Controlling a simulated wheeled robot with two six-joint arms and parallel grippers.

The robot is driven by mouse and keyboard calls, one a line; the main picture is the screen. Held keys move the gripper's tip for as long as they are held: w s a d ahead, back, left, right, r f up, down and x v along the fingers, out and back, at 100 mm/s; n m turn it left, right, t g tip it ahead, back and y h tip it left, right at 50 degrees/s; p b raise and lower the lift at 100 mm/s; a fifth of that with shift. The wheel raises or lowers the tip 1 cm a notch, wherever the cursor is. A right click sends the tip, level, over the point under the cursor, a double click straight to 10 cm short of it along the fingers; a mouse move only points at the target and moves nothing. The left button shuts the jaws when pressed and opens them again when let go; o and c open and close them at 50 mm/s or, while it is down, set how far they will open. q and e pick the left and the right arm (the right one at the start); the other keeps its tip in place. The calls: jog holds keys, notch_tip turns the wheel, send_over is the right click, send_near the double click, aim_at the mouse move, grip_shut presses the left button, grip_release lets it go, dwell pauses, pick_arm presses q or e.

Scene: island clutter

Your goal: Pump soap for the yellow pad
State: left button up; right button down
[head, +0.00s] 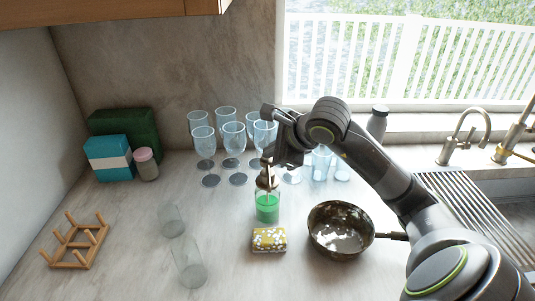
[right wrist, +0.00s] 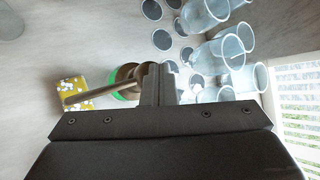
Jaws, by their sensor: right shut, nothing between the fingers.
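The soap dispenser (head: 267,208) is a clear bottle of green soap with a bronze pump, upright on the counter. The yellow pad (head: 269,240) has white patches and lies flat just in front of it. In the right wrist view the pump head (right wrist: 128,76) has its spout pointing left, toward the pad (right wrist: 72,88). My right gripper (head: 270,158) is right above the pump, pointing down, shut and empty. Its closed fingers (right wrist: 158,82) overlap the pump's edge in the wrist view; I cannot tell whether they touch it. My left gripper is out of view.
Several wine glasses (head: 204,141) stand close behind the dispenser. A dark pan (head: 341,240) sits to the right, two clear tumblers (head: 187,262) to the left. A wooden peg rack (head: 75,250) is at far left. The front counter around the pad is clear.

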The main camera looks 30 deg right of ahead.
jog(key=shift+r+p, duration=0.55)
jog(key=shift+r, duration=0.65)
notch_tip(320, 180, up, 5)
jog(key=shift+r+p, duration=0.1)
jog(key=shift+p, duration=1.05)
